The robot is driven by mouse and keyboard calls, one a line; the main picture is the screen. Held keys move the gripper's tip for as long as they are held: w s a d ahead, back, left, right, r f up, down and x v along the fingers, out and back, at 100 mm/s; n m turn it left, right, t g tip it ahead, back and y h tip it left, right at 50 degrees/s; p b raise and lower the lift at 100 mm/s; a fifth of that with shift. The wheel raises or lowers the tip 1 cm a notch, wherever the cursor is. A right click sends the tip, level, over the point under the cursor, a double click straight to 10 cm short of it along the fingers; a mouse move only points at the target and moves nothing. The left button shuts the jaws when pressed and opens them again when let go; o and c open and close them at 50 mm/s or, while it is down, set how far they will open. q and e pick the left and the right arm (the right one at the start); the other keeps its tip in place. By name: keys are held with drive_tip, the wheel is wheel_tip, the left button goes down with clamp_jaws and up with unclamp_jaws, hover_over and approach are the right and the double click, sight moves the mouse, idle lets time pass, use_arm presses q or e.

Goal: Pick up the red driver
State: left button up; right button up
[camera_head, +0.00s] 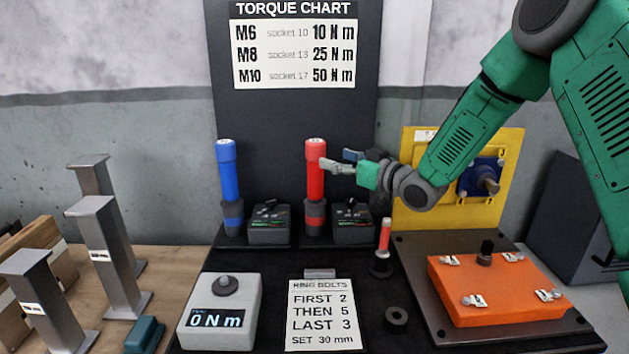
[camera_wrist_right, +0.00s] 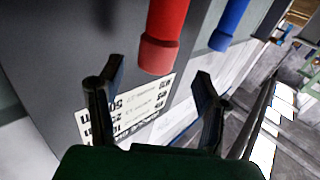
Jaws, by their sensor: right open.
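The red driver (camera_head: 315,180) stands upright in a dark holder in front of the black panel, right of the blue driver (camera_head: 228,180). My right gripper (camera_head: 340,162) reaches in from the right at the height of the red driver's upper part. Its fingers are open, and in the head view the fingertips are close beside the red driver's right side. In the right wrist view, the red driver (camera_wrist_right: 163,40) shows ahead, between and beyond the open fingers (camera_wrist_right: 155,88). I cannot tell whether any finger touches it. My left gripper is not in view.
Dark boxes with displays (camera_head: 268,224) stand beside the drivers. A torque display (camera_head: 220,309) and a ring bolts card (camera_head: 320,315) lie in front. An orange block (camera_head: 500,290) and yellow plate (camera_head: 410,200) are at right. Grey metal stands (camera_head: 105,255) are at left.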

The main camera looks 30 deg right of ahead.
sight(322, 171)
drive_tip(key=f, duration=0.2)
drive_tip(key=w+f, duration=0.1)
drive_tip(key=f, duration=0.2)
drive_tip(key=shift+d, duration=0.15)
drive_tip(key=x, duration=0.6)
drive_tip(key=shift+w+a+r, duration=0.1)
drive_tip(key=shift+w+a, duration=0.1)
drive_tip(key=shift+w, duration=0.1)
drive_tip(key=shift+d, duration=0.1)
drive_tip(key=shift+c, duration=1)
clamp_jaws()
drive_tip(key=shift+r, duration=0.1)
